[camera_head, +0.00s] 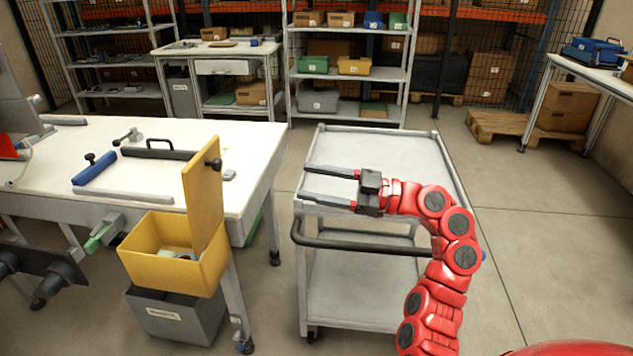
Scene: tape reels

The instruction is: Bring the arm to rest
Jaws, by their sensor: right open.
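My right arm (437,225) is red and reaches up from the bottom right, bending to the left over the grey cart. My right gripper (305,181) points left above the cart's top shelf near its left edge. Its two dark fingers are spread apart with nothing between them. A yellow bin (165,268) with its lid (204,195) raised stands at the workbench's front right corner, left of the gripper. A pale object (180,255) lies inside the bin, too small to make out. My left gripper does not show.
The grey cart (385,147) has an empty top and a dark handle (360,246). The white workbench (225,150) holds a blue-handled tool (94,170) and a black handle (160,153). A grey bin (175,313) is under the yellow one. Floor (540,240) right of the cart is clear.

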